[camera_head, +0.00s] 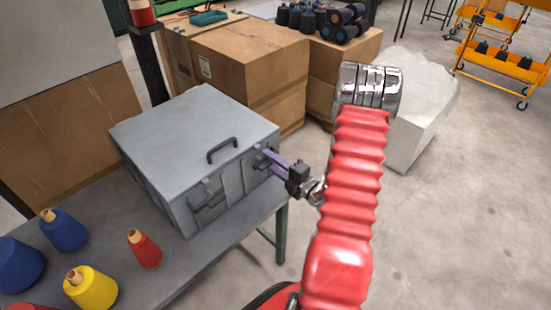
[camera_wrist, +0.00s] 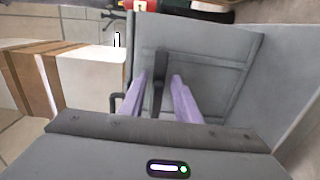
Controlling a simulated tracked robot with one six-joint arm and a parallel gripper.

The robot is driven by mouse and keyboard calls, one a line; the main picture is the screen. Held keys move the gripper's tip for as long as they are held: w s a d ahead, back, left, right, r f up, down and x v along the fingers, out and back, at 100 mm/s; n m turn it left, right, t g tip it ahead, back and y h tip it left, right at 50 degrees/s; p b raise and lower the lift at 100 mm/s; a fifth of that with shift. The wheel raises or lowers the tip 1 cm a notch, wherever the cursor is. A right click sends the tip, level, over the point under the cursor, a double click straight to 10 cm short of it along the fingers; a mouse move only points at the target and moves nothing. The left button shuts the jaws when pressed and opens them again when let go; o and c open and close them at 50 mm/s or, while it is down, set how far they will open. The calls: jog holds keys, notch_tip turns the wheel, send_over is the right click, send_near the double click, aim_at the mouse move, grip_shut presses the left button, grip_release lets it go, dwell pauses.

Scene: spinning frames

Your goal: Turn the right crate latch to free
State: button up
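The grey crate (camera_head: 190,130) stands closed on the grey table, with a dark handle (camera_head: 222,150) on its lid. The left latch (camera_head: 207,196) is on its front face. The right latch (camera_head: 259,160) is at the front's right end, partly hidden by my gripper (camera_head: 268,158). In the wrist view, the right latch is a dark bar (camera_wrist: 160,84) running up the picture. The two purple fingers of my gripper (camera_wrist: 159,78) lie on either side of it, with narrow gaps showing. Whether either finger touches the latch is unclear.
Blue, yellow and red thread cones (camera_head: 64,230) stand on the table (camera_head: 215,255) in front of the crate. Cardboard boxes (camera_head: 250,65) stand behind it. A pale block (camera_head: 420,115) and an orange trolley (camera_head: 500,60) are to the right. Open floor lies at lower right.

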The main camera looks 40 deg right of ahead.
jog(key=shift+s, duration=0.1)
jog(key=s+d, duration=0.1)
jog(key=s, duration=1.2)
jog(key=shift+s+d, duration=0.25)
jog(key=shift+s, duration=0.05)
dwell(0.4)
